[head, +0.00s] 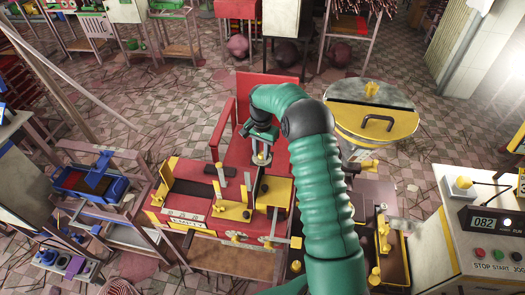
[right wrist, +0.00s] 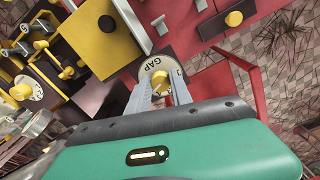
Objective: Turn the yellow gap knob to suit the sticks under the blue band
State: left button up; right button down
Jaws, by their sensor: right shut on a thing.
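The yellow gap knob (right wrist: 158,75) sits on a pale round dial marked GAP (right wrist: 153,64) in the right wrist view. My right gripper (right wrist: 158,88) has its two fingers on either side of the knob and is shut on it. In the head view my green right arm reaches forward, and the right gripper (head: 261,152) points down at the red and yellow machine (head: 205,205). The gripper mostly hides the knob there. The dial's marks are partly covered by the fingers. I cannot make out sticks under a blue band. My left gripper is not in view.
A red chair-like frame (head: 224,122) stands behind the machine. A round yellow-rimmed drum (head: 372,122) is right of my arm. A control box with a display reading 082 (head: 487,222) stands at the right. A blue tray (head: 82,184) is on a rack at left.

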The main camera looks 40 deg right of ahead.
jog(key=shift+w+d, duration=0.15)
jog(key=shift+d+r, duration=0.1)
dwell(0.3)
jog(key=shift+n, duration=0.4)
jog(key=shift+r+n+p, duration=0.1)
jog(key=shift+n+p, duration=0.3)
jog(key=shift+n, duration=0.6)
jog(key=n, duration=0.3)
jog(key=shift+n+p, duration=0.3)
jog(key=shift+n, duration=0.1)
jog(key=n, duration=0.4)
jog(key=shift+w+n+p, duration=0.1)
jog(key=shift+n+p, duration=0.3)
jog(key=shift+n, duration=1.3)
